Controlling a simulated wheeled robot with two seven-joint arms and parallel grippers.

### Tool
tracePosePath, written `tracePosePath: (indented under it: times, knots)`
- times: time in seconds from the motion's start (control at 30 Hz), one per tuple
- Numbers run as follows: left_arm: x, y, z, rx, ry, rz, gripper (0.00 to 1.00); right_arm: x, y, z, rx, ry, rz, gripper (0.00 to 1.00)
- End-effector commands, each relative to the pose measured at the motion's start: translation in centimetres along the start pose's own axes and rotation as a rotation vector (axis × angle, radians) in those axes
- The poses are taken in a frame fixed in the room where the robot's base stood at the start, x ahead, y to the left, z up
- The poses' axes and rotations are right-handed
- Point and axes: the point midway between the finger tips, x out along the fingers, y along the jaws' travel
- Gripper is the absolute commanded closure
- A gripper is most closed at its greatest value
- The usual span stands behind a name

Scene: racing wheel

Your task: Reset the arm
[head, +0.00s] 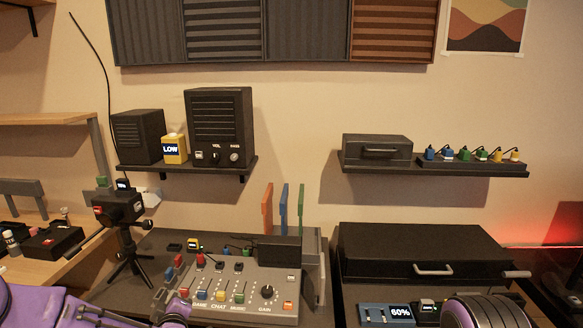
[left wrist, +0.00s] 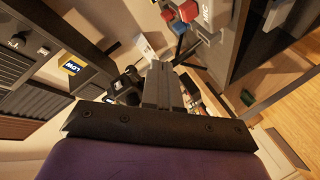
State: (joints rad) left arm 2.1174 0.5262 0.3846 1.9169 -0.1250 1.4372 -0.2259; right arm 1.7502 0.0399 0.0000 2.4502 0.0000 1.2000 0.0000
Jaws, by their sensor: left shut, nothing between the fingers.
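My left gripper (left wrist: 160,75) shows in the left wrist view with its fingers together and nothing between them. It points toward the desk gear and touches nothing that I can make out. In the head view my purple left arm enters at the bottom left, below the camera on a tripod (head: 120,207) and beside the audio mixer (head: 232,286). Its fingertips cannot be made out clearly there. A purple and black part at the bottom right of the head view looks like my right arm; its gripper is not visible.
A black case (head: 420,250) with a handle lies behind a small box reading 60% (head: 400,312). Two wall shelves hold speakers (head: 220,128), a yellow LOW box (head: 174,149) and a row of colored plugs (head: 470,155). The wall between the shelves is clear.

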Motion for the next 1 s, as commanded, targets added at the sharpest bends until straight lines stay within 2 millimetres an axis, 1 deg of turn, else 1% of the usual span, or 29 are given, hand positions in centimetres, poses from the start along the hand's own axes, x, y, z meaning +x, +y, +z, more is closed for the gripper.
tracePosePath:
  times: [0.03,0.07,0.1,0.17,0.2,0.27,0.3,0.37,0.4,0.5,0.53,0.6,0.7,0.77,1.0]
  knots:
    - [-1.2,-1.9,2.2,0.031,-0.058,-0.023,1.00,0.2,0.0,0.1,0.000,0.000,0.000,0.57]
    - [-1.9,-3.1,3.3,0.049,-0.091,-0.040,1.00,0.2,0.0,0.1,0.000,0.000,0.000,0.57]
    - [-3.2,-5.1,5.1,0.078,-0.145,-0.068,1.00,0.4,0.0,0.1,0.000,0.000,0.000,0.57]
    - [-5.5,-8.5,7.7,0.129,-0.231,-0.117,1.00,0.5,-0.1,0.2,0.000,0.000,0.000,0.57]
    - [-7.3,-11.1,9.2,0.166,-0.291,-0.157,1.00,0.7,-0.1,0.3,0.000,0.000,0.000,0.57]
    - [-10.6,-15.3,11.1,0.233,-0.383,-0.225,1.00,0.9,-0.1,0.4,0.000,0.000,0.000,0.57]
    - [-12.9,-18.1,12.1,0.279,-0.442,-0.274,1.00,1.0,-0.1,0.4,0.000,0.000,0.000,0.57]
    - [-16.5,-22.2,12.8,0.352,-0.522,-0.350,1.00,1.2,-0.1,0.5,0.000,0.000,0.000,0.57]
    - [-18.9,-24.7,12.9,0.403,-0.571,-0.399,1.00,1.4,-0.1,0.6,0.000,0.000,0.000,0.57]
    - [-24.1,-29.9,12.2,0.532,-0.668,-0.505,1.00,1.8,-0.2,0.7,0.000,0.000,0.000,0.57]
    - [-25.3,-31.1,11.8,0.568,-0.690,-0.529,1.00,1.9,-0.2,0.8,0.000,0.000,0.000,0.57]
    - [-27.5,-33.3,10.9,0.640,-0.727,-0.570,1.00,2.0,-0.2,0.8,0.000,0.000,0.000,0.57]
    - [-28.9,-35.1,10.7,0.705,-0.758,-0.589,1.00,2.3,-0.2,0.9,0.000,0.000,0.000,0.57]
    - [-29.3,-35.3,10.8,0.709,-0.766,-0.593,1.00,2.3,-0.2,0.9,0.000,0.000,0.000,0.57]
    - [-29.2,-35.2,10.8,0.705,-0.765,-0.593,1.00,2.2,-0.2,0.9,0.000,0.000,0.000,0.57]
